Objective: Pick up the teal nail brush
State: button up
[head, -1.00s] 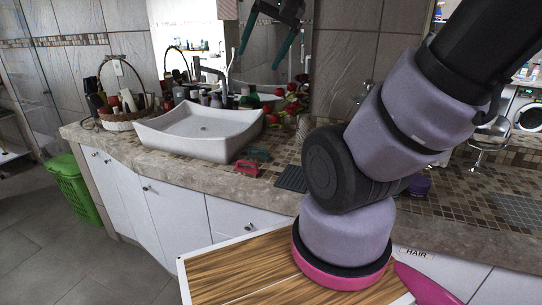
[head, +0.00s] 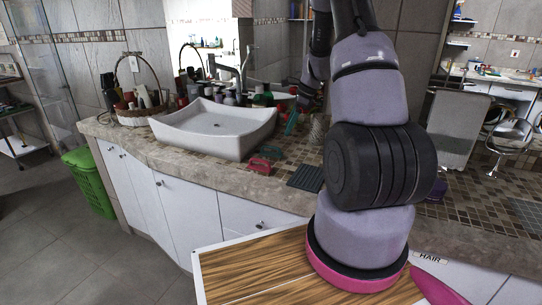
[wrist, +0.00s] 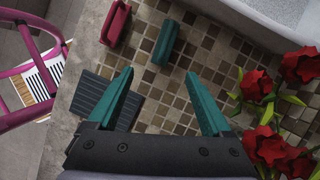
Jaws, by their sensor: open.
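The teal nail brush (wrist: 165,42) lies on the mosaic countertop in the wrist view, just beyond my fingertips and roughly between their lines. In the head view the teal nail brush (head: 273,153) is a small dark teal shape in front of the basin. My gripper (wrist: 159,73) is open and empty, with its two teal fingers spread above the counter. In the head view my gripper (head: 291,122) hangs behind the brush, partly hidden by my arm.
A red brush (wrist: 116,22) lies left of the teal one. A dark ridged mat (wrist: 105,97) lies below left, near the counter edge. Red roses (wrist: 268,145) stand close on the right. The white basin (head: 215,128) bounds the far side. Bare tiles surround the teal brush.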

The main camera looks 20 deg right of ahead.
send_over(280, 152)
jog(key=d, duration=0.2)
jog(key=shift+m, duration=0.4)
notch_tip(280, 152, down, 6)
jog(key=shift+s+d+f, duration=0.1)
jog(key=shift+d, duration=0.05)
jog(key=shift+x, duration=3.15)
jog(key=shift+s, duration=0.1)
grip_shut()
